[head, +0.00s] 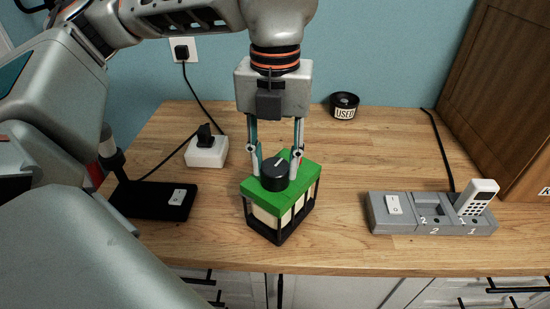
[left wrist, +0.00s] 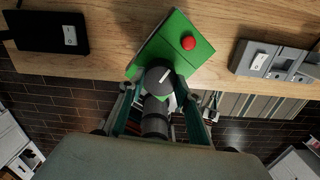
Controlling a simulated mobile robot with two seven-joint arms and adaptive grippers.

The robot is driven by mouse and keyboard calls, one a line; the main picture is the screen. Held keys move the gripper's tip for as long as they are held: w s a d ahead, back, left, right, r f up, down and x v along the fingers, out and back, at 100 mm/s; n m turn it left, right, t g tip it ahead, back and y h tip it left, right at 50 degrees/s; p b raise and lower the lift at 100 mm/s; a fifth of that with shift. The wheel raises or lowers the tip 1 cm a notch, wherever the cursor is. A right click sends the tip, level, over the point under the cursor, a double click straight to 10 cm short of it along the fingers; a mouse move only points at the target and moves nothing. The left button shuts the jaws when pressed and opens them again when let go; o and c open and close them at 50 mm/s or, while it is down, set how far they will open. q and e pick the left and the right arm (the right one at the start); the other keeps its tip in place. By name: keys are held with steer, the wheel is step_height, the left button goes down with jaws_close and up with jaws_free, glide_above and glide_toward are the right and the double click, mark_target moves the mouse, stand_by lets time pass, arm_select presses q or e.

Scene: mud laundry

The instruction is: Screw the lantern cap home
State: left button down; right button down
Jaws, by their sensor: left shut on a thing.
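The lantern (head: 297,213) stands upright on the wooden counter, with a black frame, cream panels and a green top (head: 310,171). The round black cap (head: 273,180) is at the top, with a pale line mark on it; the cap also shows in the left wrist view (left wrist: 157,79). My left gripper (head: 275,165) comes down from above, its two fingers shut on opposite sides of the cap. A red button (left wrist: 188,43) on the green top shows in the left wrist view. I cannot tell how tightly the cap sits. My right gripper is out of view.
A grey dock (head: 381,217) with a white switch and handset (head: 478,196) stands to the right. A black "USED" pot (head: 344,105) is at the back. A white power block (head: 206,152) and black switch pad (head: 150,200) are left. Counter around the lantern is clear.

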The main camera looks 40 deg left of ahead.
arm_select(q)
steer(key=shift+s+f+m, duration=0.1)
steer(key=shift+f+m, duration=0.15)
steer(key=shift+m, duration=0.75)
steer(key=shift+m+p, duration=0.4)
steer(key=shift+m, duration=1.1)
steer(key=shift+s+f+m+p, duration=0.1)
steer(key=shift+m+p, duration=0.25)
steer(key=shift+m, duration=1.15)
